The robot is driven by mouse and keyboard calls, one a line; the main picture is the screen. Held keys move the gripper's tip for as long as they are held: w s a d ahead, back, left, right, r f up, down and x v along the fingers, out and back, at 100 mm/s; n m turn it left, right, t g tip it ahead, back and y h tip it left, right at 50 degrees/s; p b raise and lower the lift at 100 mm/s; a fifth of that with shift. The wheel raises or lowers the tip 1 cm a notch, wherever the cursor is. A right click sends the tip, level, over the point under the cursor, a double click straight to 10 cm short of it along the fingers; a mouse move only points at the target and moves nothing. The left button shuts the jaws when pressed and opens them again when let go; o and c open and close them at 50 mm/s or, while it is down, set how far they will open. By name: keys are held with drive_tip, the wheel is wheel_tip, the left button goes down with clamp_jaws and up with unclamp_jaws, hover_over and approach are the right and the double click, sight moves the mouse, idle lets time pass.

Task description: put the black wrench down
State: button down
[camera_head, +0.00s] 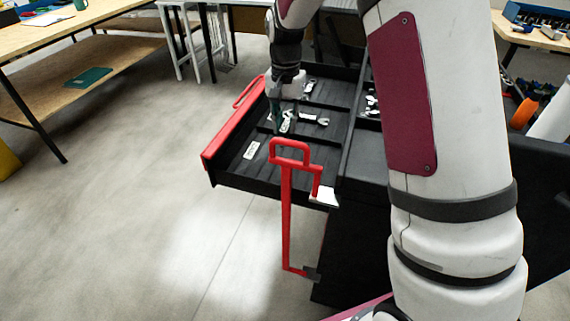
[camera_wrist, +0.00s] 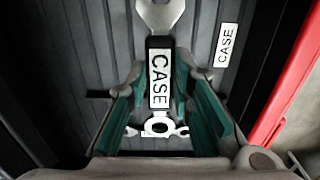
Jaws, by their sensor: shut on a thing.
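The black wrench (camera_wrist: 159,42) is between the teal-padded fingers of my gripper (camera_wrist: 160,80) in the wrist view. It has a silver open jaw at its top end and a white CASE label. My gripper is shut on it, with the jaw end pointing away from the wrist. In the head view, my gripper (camera_head: 277,112) points down into the open black drawer (camera_head: 228,165). Whether the wrench touches the drawer floor I cannot tell. A second CASE label (camera_wrist: 226,45) lies on the floor to its right; it also shows in the head view (camera_head: 252,150).
The drawer has low dividers and a red front (camera_head: 232,122). A wrench-like tool (camera_head: 315,119) lies right of my gripper. A red handle (camera_head: 287,215) stands before the drawer. Wooden workbenches (camera_head: 90,55) are at the back left; open floor lies left.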

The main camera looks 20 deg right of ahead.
wheel_tip(320, 180, down, 10)
drive_tip(key=b, duration=0.2)
drive_tip(key=shift+b, duration=0.35)
drive_tip(key=shift+f, duration=0.15)
drive_tip(key=c, duration=1.4)
unclamp_jaws()
wheel_tip(320, 180, up, 12)
drive_tip(key=p, duration=0.3)
drive_tip(key=shift+r, duration=0.2)
